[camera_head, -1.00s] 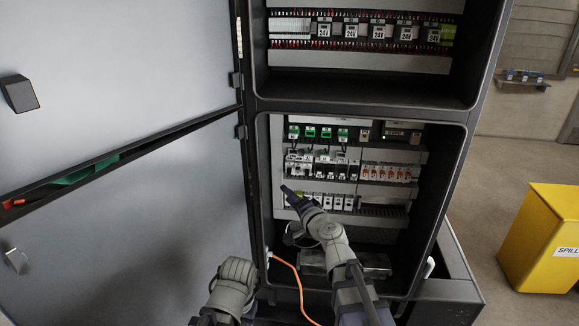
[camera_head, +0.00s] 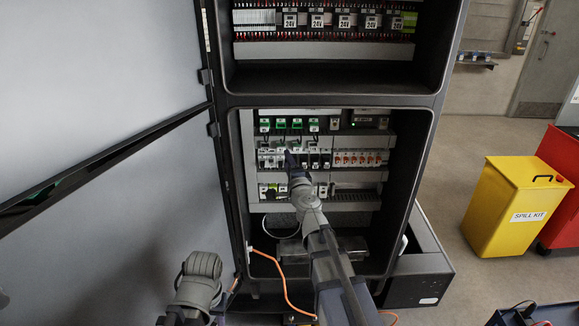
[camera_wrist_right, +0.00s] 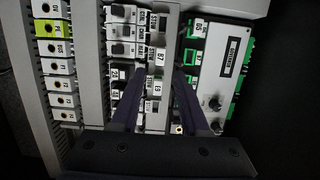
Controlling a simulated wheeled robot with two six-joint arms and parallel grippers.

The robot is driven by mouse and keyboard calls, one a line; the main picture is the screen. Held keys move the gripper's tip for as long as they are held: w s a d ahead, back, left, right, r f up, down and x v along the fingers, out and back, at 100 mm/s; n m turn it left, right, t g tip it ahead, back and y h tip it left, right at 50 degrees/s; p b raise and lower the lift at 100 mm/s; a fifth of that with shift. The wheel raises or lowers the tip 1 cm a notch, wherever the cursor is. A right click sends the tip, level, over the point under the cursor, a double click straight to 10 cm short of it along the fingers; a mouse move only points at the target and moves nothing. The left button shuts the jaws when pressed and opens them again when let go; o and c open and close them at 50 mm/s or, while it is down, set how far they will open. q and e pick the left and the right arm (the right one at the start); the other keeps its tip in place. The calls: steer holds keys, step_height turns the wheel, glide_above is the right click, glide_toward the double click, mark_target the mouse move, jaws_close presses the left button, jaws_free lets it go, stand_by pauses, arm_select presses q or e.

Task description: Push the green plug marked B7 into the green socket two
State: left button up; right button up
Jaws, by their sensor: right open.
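A tag reading B7 (camera_wrist_right: 160,57) shows in the right wrist view, on a dark and white part in the crowded column just beyond my fingertips; I cannot make out green on its plug. Green sockets (camera_wrist_right: 190,57) run along a white module to its right. In the head view the green sockets (camera_head: 297,124) form a row above a row of plugs and cables; I cannot read which is two. My right gripper (camera_head: 291,160) reaches into the lower cabinet bay, just below that row. In the wrist view its fingers (camera_wrist_right: 160,80) are apart with nothing clearly held. My left gripper is out of view.
The open cabinet door (camera_head: 110,200) fills the left side. Orange-red switches (camera_head: 360,158) sit right of the plugs. An orange cable (camera_head: 275,262) hangs at the cabinet's bottom. A yellow spill kit bin (camera_head: 510,210) stands on the floor at right.

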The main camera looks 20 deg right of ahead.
mark_target(281, 150)
steer(key=w, duration=0.7)
steer(key=shift+w+d, duration=0.2)
steer(key=shift+w, duration=0.05)
stand_by(0.7)
jaws_close()
steer(key=shift+s+a, duration=0.1)
steer(key=shift+s, duration=0.3)
stand_by(0.7)
steer(key=shift+s+a, duration=0.1)
steer(key=shift+s, duration=0.25)
steer(key=shift+s+a, duration=0.1)
steer(key=shift+s, duration=0.3)
steer(key=shift+s+a, duration=0.25)
steer(key=shift+s, duration=0.55)
steer(key=shift+s+a, duration=0.2)
steer(key=shift+s, duration=0.55)
steer(key=shift+s+a, duration=0.25)
steer(key=shift+s, duration=0.55)
